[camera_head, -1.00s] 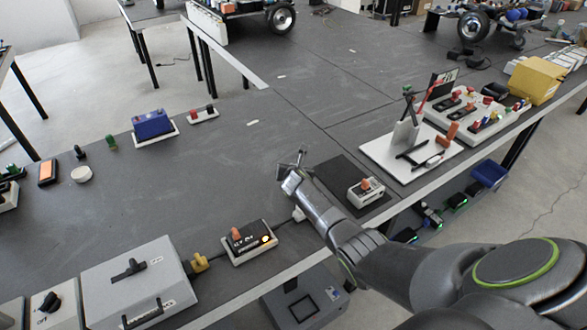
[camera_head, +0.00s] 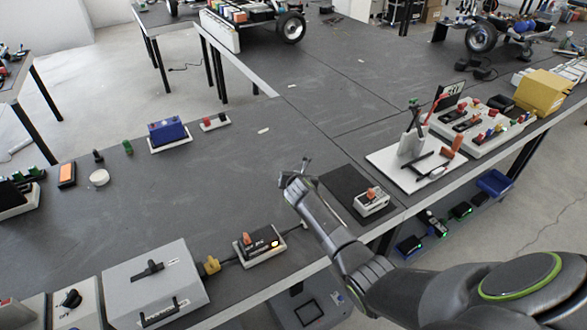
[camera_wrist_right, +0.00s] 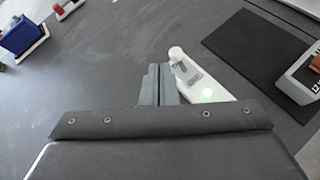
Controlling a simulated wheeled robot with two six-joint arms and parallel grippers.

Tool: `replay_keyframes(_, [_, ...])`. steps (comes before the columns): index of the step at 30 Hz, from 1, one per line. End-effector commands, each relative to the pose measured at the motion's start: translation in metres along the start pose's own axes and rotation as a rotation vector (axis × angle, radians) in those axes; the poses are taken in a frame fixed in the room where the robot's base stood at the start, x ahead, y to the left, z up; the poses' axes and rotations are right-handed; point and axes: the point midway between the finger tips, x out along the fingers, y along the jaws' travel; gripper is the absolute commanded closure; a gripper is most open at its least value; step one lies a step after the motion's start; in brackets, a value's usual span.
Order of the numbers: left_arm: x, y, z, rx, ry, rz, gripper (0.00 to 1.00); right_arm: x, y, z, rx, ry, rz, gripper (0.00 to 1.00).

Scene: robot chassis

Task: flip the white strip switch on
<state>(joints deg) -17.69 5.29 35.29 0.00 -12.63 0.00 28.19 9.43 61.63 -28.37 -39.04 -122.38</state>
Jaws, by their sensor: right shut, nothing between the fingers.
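My left gripper is not in view.
A black-topped module with an orange knob (camera_head: 259,246) lies left of my right arm. A white box with an orange knob (camera_head: 371,202) is on a black mat (camera_head: 338,184) to the right. A grey switch box (camera_head: 155,285) stands front left. The table's middle is clear.

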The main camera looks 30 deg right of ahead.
Motion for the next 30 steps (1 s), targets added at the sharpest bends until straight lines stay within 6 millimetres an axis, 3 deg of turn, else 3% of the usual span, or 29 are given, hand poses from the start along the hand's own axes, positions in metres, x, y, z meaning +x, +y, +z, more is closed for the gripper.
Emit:
replay_keyframes(6, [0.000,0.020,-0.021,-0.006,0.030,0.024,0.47,-0.022,0.011,0.013,0.002,-0.001,0.002,1.00])
replay_keyframes(16, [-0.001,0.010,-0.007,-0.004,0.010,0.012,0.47,-0.033,0.016,0.020,0.000,0.002,0.000,1.00])
replay_keyframes(30, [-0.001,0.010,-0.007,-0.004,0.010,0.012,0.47,-0.033,0.015,0.020,0.003,0.002,0.000,1.00])
